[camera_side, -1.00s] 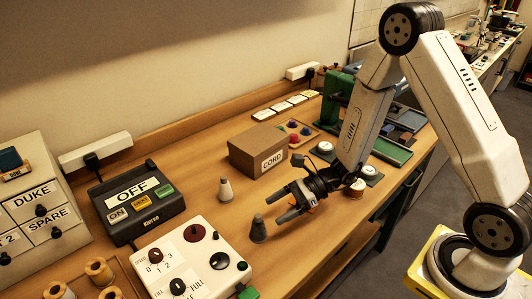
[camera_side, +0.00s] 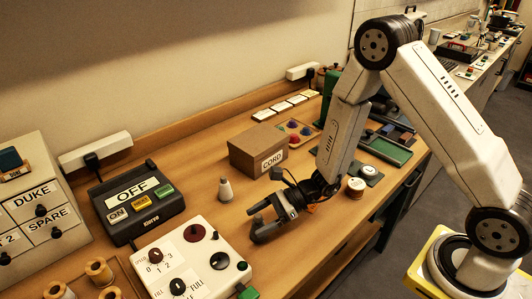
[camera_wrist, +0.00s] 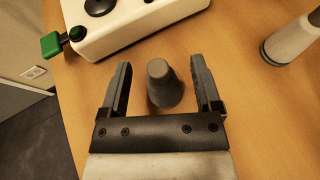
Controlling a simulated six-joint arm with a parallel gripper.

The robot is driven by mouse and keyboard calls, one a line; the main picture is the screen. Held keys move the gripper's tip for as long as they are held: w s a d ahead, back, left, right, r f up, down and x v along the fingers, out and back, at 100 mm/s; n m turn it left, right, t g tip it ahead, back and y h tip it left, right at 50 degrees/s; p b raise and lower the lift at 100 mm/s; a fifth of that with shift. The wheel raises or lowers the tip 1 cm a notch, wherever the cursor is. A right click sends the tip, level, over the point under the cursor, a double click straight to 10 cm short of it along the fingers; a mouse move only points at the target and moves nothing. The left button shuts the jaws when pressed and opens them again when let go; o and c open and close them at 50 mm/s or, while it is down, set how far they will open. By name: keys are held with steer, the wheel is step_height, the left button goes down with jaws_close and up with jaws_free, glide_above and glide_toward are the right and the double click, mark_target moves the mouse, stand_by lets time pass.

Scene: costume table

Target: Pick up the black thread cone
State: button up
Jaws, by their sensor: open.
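The black thread cone (camera_wrist: 163,85) stands upright on the wooden table in the wrist view. It is between the two fingers of my open gripper (camera_wrist: 160,75), with a gap on each side, so it is not gripped. In the side view my gripper (camera_side: 258,226) is low over the table and hides most or all of the cone. A white thread cone (camera_side: 225,190) stands behind it, apart from my gripper; its grey base also shows in the wrist view (camera_wrist: 285,42).
A white control box (camera_side: 205,260) with knobs and a green-tipped lever is close to the left of my gripper. A cardboard CORD box (camera_side: 258,150) stands behind. A black OFF unit (camera_side: 140,203) is farther left. Bare table lies around the cone.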

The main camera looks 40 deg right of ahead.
steer(key=shift+x, duration=1.25)
jaws_close()
